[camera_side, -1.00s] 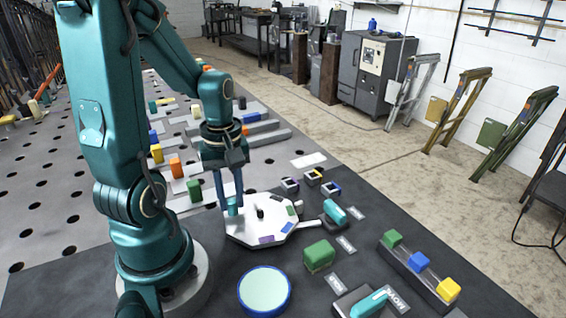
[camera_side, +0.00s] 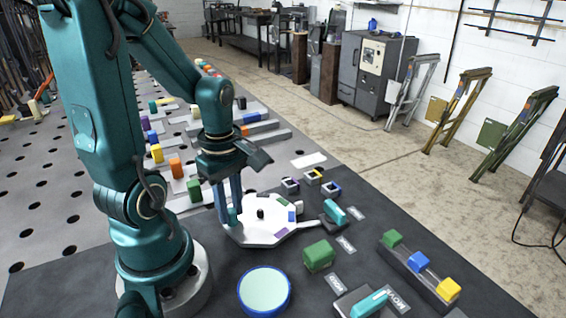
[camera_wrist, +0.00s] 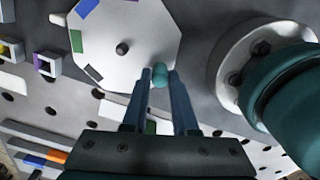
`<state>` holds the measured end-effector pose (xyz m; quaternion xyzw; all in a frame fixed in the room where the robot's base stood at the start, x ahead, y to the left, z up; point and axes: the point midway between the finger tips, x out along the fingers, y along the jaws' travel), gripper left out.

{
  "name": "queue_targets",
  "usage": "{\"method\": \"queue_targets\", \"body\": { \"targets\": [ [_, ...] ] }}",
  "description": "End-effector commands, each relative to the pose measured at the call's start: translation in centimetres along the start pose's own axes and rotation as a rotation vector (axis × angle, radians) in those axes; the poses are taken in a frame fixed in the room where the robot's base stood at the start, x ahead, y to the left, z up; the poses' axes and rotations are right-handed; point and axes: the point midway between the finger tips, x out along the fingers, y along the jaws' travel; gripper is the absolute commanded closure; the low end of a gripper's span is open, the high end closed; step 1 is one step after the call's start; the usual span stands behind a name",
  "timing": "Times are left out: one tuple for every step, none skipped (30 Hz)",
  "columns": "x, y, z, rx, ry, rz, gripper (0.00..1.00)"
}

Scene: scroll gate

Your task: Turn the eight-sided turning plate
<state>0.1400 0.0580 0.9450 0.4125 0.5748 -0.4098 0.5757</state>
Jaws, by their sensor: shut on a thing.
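The white eight-sided turning plate (camera_side: 262,233) lies on the dark mat, with a dark post (camera_side: 260,213) at its middle and coloured patches near its rim. It also fills the upper left of the wrist view (camera_wrist: 140,32). A teal knob (camera_wrist: 161,75) stands near the plate's edge. My gripper (camera_side: 232,217) points down at the plate's left edge and is shut on this knob. In the wrist view the two fingertips of my gripper (camera_wrist: 161,74) are on either side of it. The fingers partly hide the knob in the side view.
A teal-handled block (camera_side: 334,212) stands close to the plate's right. A green block (camera_side: 319,256), a round blue-rimmed pad (camera_side: 264,291) and a rail with coloured blocks (camera_side: 420,265) are nearer the camera. Small square rings (camera_side: 313,177) sit behind the plate.

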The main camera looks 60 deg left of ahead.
Motion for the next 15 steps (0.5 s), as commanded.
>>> {"method": "queue_targets", "body": {
  "targets": [
    [-0.05, 0.09, 0.04, -0.001, -0.001, 0.003, 1.00],
    [-0.05, 0.09, 0.05, -0.002, -0.001, 0.003, 1.00],
    [-0.05, 0.09, 0.05, -0.002, -0.001, 0.003, 1.00],
    [-0.05, 0.09, 0.05, -0.002, -0.001, 0.003, 1.00],
    [-0.05, 0.10, 0.05, -0.001, -0.001, 0.003, 1.00],
    [-0.05, 0.10, 0.05, -0.001, -0.001, 0.003, 1.00],
    [-0.05, 0.10, 0.05, -0.001, -0.002, 0.004, 1.00],
    [-0.05, 0.11, 0.05, -0.001, -0.002, 0.004, 1.00],
    [-0.05, 0.11, 0.05, -0.001, -0.002, 0.004, 1.00],
    [-0.05, 0.11, 0.05, -0.001, -0.002, 0.004, 0.66],
    [-0.05, 0.11, 0.04, -0.001, -0.001, 0.004, 0.54],
    [-0.05, 0.11, 0.04, -0.001, -0.001, 0.004, 0.43],
    [-0.05, 0.10, 0.04, 0.000, -0.001, 0.003, 0.43],
    [-0.04, 0.09, 0.04, 0.000, -0.001, 0.003, 0.43],
    [-0.04, 0.08, 0.04, 0.000, -0.001, 0.003, 0.43]
  ]
}}
